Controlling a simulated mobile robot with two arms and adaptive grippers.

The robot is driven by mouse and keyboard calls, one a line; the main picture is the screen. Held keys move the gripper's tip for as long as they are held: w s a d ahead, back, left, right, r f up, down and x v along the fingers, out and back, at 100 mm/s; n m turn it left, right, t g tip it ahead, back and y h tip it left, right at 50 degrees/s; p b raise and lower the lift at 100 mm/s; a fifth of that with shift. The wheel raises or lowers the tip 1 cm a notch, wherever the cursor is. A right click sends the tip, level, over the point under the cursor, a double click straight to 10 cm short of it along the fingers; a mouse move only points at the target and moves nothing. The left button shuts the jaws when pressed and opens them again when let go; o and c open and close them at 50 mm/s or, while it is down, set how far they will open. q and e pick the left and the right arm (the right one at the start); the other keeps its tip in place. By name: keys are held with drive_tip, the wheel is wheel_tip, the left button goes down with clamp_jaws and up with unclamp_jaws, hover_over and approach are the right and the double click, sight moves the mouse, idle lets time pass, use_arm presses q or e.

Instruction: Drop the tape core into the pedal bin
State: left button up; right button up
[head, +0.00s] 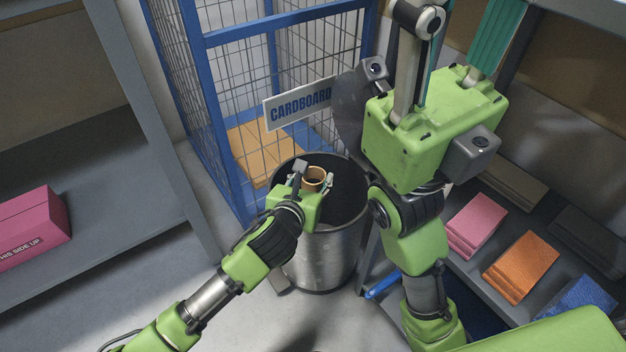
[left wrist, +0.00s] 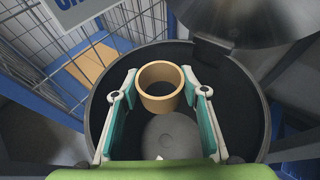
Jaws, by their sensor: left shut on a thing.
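The tape core (head: 315,179) is a short tan cardboard ring. It also shows in the left wrist view (left wrist: 160,98), between the teal finger pads. My left gripper (head: 314,180) is shut on it and holds it over the mouth of the pedal bin. The pedal bin (head: 320,262) is a steel cylinder with a black rim, and its lid (head: 350,108) stands raised at the back. In the left wrist view the bin's dark inside (left wrist: 235,110) lies below the core. My right gripper (head: 463,35) is raised close to the camera, fingers apart; its tips are cut off.
A blue wire cage (head: 208,95) with a CARDBOARD sign (head: 298,103) stands behind the bin, flat cardboard inside. A pink box (head: 30,225) sits on the left shelf. Pink (head: 475,222), orange (head: 520,265) and blue (head: 583,300) stacks sit on the right shelf.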

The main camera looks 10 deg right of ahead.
use_arm(q)
drive_tip(key=o, duration=1)
drive_tip(key=v, duration=1.2)
drive_tip(key=shift+f, duration=0.1)
